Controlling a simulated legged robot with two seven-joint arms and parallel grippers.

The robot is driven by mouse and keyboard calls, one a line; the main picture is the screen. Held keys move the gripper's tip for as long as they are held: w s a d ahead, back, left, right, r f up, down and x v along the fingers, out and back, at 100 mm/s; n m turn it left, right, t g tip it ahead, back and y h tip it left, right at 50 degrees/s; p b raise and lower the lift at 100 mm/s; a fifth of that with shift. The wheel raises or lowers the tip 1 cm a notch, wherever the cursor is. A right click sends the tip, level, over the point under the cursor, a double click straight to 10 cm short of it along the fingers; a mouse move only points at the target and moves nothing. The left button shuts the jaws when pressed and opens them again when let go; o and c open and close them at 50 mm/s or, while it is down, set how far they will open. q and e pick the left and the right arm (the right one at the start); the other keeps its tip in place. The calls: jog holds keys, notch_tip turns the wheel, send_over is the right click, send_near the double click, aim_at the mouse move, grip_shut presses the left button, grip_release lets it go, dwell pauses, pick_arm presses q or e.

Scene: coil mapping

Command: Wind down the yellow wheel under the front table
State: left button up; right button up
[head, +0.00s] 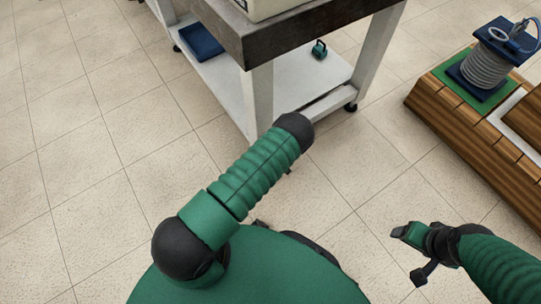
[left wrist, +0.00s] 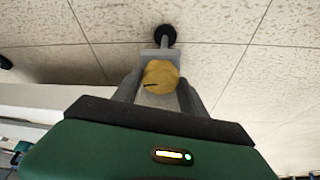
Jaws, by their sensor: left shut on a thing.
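The yellow wheel (left wrist: 160,75) shows in the left wrist view as a round knob with a dark mark, on a grey support above a black caster. My left gripper (left wrist: 160,88) is shut on the wheel, with one grey finger on each side. In the head view, my left arm reaches to the near leg of the front table (head: 330,21); the gripper and the wheel are hidden there. My right gripper (head: 413,254) is at the lower right in the head view, open and empty, over the floor and away from the table.
The table has a white lower shelf (head: 232,84) with a dark blue item (head: 201,40) and a small green object (head: 319,49). At the right, a wooden bench (head: 470,132) holds a grey coil (head: 486,68) on a green mat. The tiled floor between is clear.

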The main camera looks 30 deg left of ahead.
pick_arm(q)
jog(key=shift+w, duration=0.1)
jog(key=o, duration=1.4)
jog(key=shift+c, duration=0.2)
jog(key=shift+r, duration=0.15)
jog(key=p+v, duration=0.8)
jog(key=v, duration=0.8)
jog(key=shift+s+r+p, duration=0.2)
jog(key=shift+s+p, duration=0.05)
jog(key=shift+p, duration=0.1)
jog(key=shift+d, duration=0.1)
